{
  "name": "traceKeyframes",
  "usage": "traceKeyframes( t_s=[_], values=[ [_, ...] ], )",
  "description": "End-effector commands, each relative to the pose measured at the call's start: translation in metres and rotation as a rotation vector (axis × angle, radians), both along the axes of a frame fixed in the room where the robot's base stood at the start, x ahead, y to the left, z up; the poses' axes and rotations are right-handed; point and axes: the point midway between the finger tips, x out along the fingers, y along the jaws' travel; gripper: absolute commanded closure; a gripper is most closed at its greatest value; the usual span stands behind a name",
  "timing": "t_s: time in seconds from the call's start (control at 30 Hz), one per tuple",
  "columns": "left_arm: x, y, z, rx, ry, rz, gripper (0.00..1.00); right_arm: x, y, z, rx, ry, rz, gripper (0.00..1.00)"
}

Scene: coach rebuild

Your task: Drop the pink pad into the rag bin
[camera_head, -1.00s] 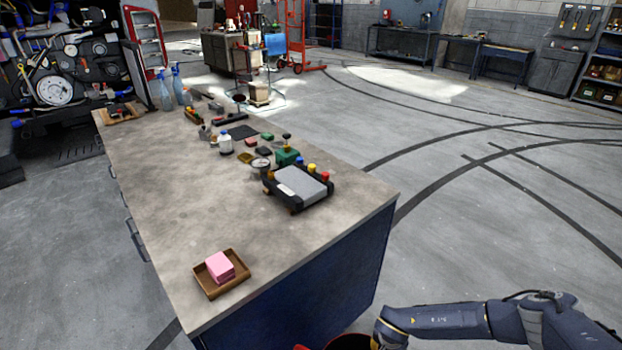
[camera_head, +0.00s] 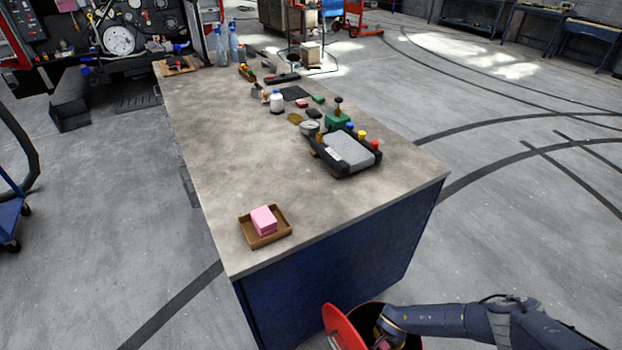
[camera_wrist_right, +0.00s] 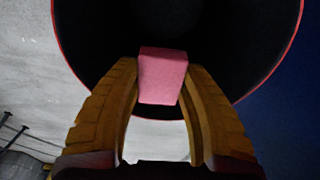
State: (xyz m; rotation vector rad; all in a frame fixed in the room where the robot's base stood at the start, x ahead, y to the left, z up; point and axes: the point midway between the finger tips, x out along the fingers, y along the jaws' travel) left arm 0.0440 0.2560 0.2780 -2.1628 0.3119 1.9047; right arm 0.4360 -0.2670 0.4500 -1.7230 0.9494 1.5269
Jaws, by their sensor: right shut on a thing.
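A pink pad (camera_wrist_right: 162,76) is held between the yellow-brown fingers of my right gripper (camera_wrist_right: 160,80) in the right wrist view. The dark, round mouth of the rag bin (camera_wrist_right: 235,45) with its thin red rim lies beyond the pad. In the head view the red and black bin (camera_head: 343,328) stands on the floor at the bench's near end, cut off by the bottom edge. My right gripper (camera_head: 385,338) is at its opening there; its fingers and pad are hidden. Another pink block (camera_head: 263,220) lies in a small brown tray (camera_head: 278,238) on the bench. My left gripper is out of view.
The bench (camera_head: 225,140) with a blue side fills the middle. A grey-topped device with coloured knobs (camera_head: 348,150), a white bottle (camera_head: 276,101) and several small items stand on it. Open grey floor lies to the right and left.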

Motion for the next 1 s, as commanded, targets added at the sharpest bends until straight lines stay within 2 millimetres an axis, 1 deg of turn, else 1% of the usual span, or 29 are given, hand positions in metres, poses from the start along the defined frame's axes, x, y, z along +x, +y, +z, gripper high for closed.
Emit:
traceKeyframes(
  t_s=[0.1, 0.3, 0.7, 0.73, 0.9, 0.93, 1.0],
  values=[
    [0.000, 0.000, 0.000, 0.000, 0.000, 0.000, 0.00, 0.000, 0.001, -0.010, 0.000, 0.000, 0.000, 0.90],
    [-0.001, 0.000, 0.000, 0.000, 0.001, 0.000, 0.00, 0.000, 0.001, -0.020, 0.001, 0.001, 0.000, 0.90],
    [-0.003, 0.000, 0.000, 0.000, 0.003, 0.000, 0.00, 0.000, 0.000, -0.023, 0.000, 0.000, 0.000, 0.90],
    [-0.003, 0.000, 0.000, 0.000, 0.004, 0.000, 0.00, 0.000, 0.000, -0.023, 0.000, 0.000, 0.000, 0.55],
    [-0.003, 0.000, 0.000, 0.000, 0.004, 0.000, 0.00, 0.000, 0.000, -0.023, 0.000, 0.000, 0.000, 0.35],
    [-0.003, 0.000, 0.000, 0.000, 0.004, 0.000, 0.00, 0.000, 0.000, -0.023, 0.000, 0.000, 0.000, 0.34],
    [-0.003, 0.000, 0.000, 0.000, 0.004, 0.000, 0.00, 0.000, 0.000, -0.023, 0.000, 0.000, 0.000, 0.34]
  ],
)
